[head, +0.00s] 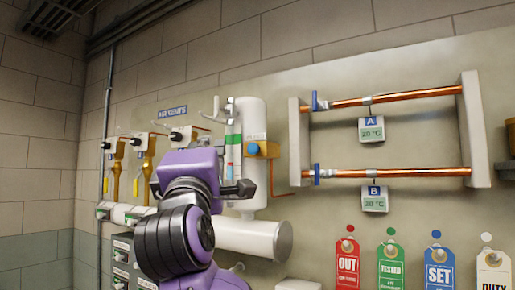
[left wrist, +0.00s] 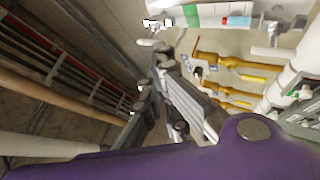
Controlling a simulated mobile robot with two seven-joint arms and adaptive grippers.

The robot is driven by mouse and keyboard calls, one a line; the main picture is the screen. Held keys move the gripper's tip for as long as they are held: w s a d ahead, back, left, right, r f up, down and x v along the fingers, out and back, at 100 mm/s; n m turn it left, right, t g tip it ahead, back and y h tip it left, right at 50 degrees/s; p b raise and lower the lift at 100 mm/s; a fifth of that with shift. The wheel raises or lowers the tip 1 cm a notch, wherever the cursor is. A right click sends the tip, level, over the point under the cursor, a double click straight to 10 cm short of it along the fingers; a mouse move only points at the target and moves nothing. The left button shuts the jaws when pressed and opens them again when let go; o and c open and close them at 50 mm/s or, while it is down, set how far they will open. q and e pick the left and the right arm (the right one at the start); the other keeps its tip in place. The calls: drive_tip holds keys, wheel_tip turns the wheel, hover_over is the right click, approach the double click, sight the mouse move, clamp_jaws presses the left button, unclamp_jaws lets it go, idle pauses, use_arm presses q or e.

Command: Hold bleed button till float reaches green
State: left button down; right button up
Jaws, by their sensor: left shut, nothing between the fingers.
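A white vessel (head: 252,120) is on the wall at centre. Its upright sight tube (head: 229,152) has a green band, and a small red piece, apparently the float, sits below it above pale blue. The tube also shows in the left wrist view (left wrist: 205,14), with the red float (left wrist: 226,20) apart from the green band. My right gripper is not in view.
Several yellow-handled valves (head: 144,152) hang left of the vessel under an air vents sign (head: 172,111). Copper pipes (head: 395,97) with tags A and B run at right. A white horizontal cylinder (head: 262,238) lies below the vessel. Coloured tags (head: 346,262) hang lower right.

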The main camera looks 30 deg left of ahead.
sight(254, 148)
use_arm(q)
drive_tip(key=shift+a, duration=0.1)
drive_tip(key=shift+w, duration=0.1)
drive_tip(key=w, duration=0.8)
drive_tip(key=shift+w+d, duration=0.35)
drive_tip(key=shift+d, duration=0.05)
idle(1.3)
drive_tip(key=shift+w, duration=0.4)
drive_tip(key=shift+w, duration=0.55)
idle(1.8)
drive_tip(key=shift+s, duration=0.15)
idle(1.5)
drive_tip(key=shift+s, duration=0.8)
